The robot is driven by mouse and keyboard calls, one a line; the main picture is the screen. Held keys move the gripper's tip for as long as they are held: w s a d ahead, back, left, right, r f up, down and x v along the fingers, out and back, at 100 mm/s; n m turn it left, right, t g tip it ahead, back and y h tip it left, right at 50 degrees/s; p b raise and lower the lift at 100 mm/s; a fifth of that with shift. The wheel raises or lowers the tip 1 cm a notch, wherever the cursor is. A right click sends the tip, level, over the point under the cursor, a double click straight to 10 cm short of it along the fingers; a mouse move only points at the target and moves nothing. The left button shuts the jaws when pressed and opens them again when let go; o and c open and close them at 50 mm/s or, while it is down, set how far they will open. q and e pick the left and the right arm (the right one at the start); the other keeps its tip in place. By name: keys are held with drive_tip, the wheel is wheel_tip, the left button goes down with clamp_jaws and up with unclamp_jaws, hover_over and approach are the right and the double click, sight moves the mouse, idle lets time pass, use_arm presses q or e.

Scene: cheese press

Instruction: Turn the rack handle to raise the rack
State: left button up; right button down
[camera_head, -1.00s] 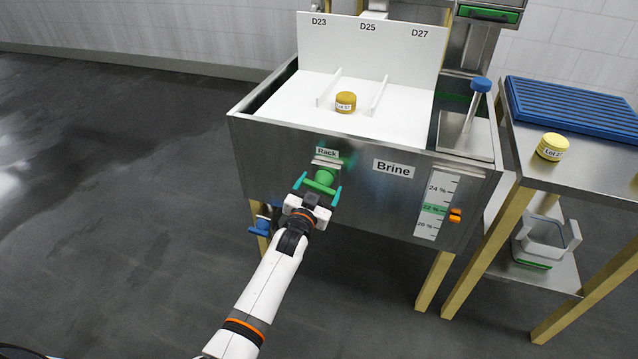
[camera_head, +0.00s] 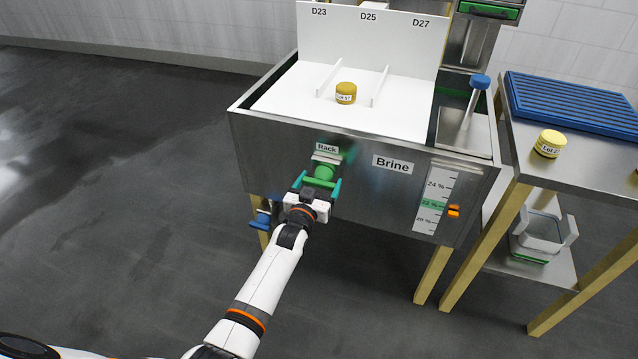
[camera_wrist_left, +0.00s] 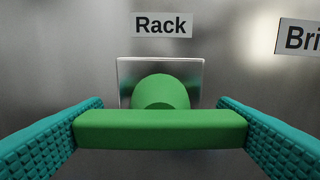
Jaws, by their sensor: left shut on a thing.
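The green rack handle (camera_head: 323,173) sticks out of the front of the steel tank, under the "Rack" label (camera_head: 327,147). My left gripper (camera_head: 318,184) is shut on it. In the left wrist view, the handle's crossbar (camera_wrist_left: 160,130) lies level, with one teal finger at each end. The handle's round hub (camera_wrist_left: 161,91) shows behind the bar. The white rack surface (camera_head: 290,100) in the tank carries a yellow cheese (camera_head: 346,87) between two low dividers. My right gripper is out of view.
A "Brine" label (camera_head: 393,164) and a percent scale (camera_head: 432,201) with an orange marker (camera_head: 453,211) are on the tank front. A blue tap (camera_head: 260,224) sits low on the left. A side table (camera_head: 590,175) holds another cheese (camera_head: 549,144) and a blue grate (camera_head: 575,105).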

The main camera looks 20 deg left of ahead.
sight(318, 186)
use_arm(q)
drive_tip(key=o, duration=0.9)
drive_tip(key=s+p, duration=0.1)
drive_tip(key=s, duration=0.3)
drive_tip(key=shift+s+a+p, duration=0.1)
drive_tip(key=shift+s+p, duration=0.2)
drive_tip(key=shift+p, duration=0.1)
drive_tip(key=s+p, duration=0.1)
drive_tip(key=s, duration=0.6)
drive_tip(key=shift+s, duration=0.25)
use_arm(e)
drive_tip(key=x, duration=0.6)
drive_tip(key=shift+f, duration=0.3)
use_arm(q)
drive_tip(key=shift+a, duration=0.1)
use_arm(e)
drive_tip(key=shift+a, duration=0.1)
